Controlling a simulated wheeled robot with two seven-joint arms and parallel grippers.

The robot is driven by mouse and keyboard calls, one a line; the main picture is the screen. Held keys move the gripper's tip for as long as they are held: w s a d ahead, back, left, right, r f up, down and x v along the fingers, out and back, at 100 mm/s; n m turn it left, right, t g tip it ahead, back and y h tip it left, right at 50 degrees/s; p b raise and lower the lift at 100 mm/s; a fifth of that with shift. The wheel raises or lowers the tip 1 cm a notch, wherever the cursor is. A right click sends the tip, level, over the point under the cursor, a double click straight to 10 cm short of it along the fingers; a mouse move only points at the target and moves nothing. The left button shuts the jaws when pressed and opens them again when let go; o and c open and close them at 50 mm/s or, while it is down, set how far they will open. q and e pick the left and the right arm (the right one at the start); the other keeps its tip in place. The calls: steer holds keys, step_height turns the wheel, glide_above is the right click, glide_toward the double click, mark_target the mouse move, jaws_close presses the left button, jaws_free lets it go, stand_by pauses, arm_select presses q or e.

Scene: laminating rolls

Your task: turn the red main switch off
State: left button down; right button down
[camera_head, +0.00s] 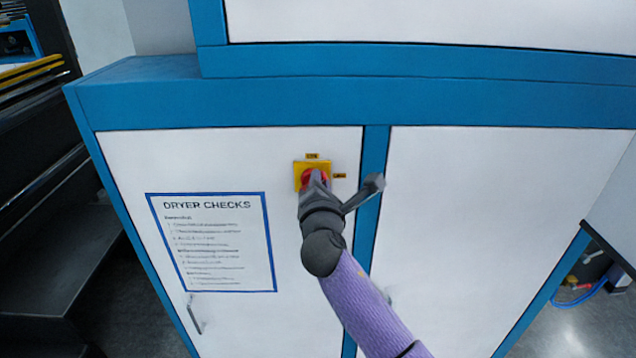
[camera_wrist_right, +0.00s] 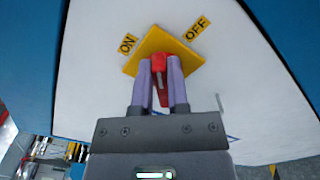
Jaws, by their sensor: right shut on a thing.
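The red main switch (camera_head: 313,177) sits on a yellow plate (camera_head: 299,167) on the white left door of the blue-framed cabinet. In the right wrist view the red handle (camera_wrist_right: 160,64) lies between the two fingers of my right gripper (camera_wrist_right: 162,72), which is shut on it. The yellow plate (camera_wrist_right: 185,52) shows behind the fingers. The handle lines up roughly with the fingers; its exact setting is hard to tell. An ON label (camera_wrist_right: 127,44) is at upper left and an OFF label (camera_wrist_right: 197,28) at upper right. My left gripper is not in view.
A "DRYER CHECKS" sheet (camera_head: 213,243) is on the same door, left of the switch. A door handle (camera_head: 194,314) sticks out below it. A dark machine (camera_head: 50,190) stands at the left. A blue hose (camera_head: 580,297) lies at the right.

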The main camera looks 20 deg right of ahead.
steer(key=shift+d+f+m+b, duration=0.1)
steer(key=shift+f+m+b, duration=0.25)
steer(key=shift+m, duration=1.05)
steer(key=shift+d+f+m+b, duration=0.1)
steer(key=shift+m+b, duration=0.4)
steer(key=shift+m, duration=0.9)
steer(key=shift+d+f+m+b, duration=0.1)
steer(key=shift+f+m+b, duration=0.25)
steer(key=shift+m, duration=1.05)
steer(key=shift+r, duration=0.1)
steer(key=c, duration=0.6)
jaws_free()
steer(key=b+v, duration=0.1)
steer(key=v, duration=0.9)
